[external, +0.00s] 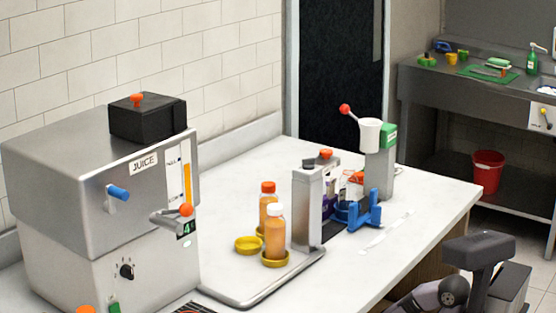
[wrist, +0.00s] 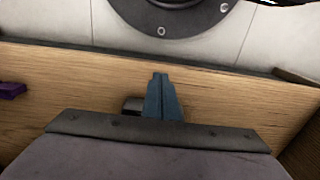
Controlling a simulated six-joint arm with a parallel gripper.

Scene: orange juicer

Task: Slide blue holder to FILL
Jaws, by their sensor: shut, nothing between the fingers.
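The blue holder (external: 358,212) stands on the white counter in the external view, at the foot of a grey post (external: 380,172) with a green label (external: 390,136) on it. I cannot read a FILL mark. In the wrist view, the two fingers of my gripper (wrist: 160,80) are together and empty, in front of a wooden panel. The blue holder does not show in the wrist view. In the external view my dark arm is at the lower right, away from the holder, and its fingertips cannot be made out.
A white cup (external: 370,134) and a red-knobbed lever (external: 346,109) top the post. Orange juice bottles (external: 275,236) stand left of a metal column (external: 307,205). The juice machine (external: 100,200) fills the left. The counter (external: 430,212) is mostly clear right of the holder.

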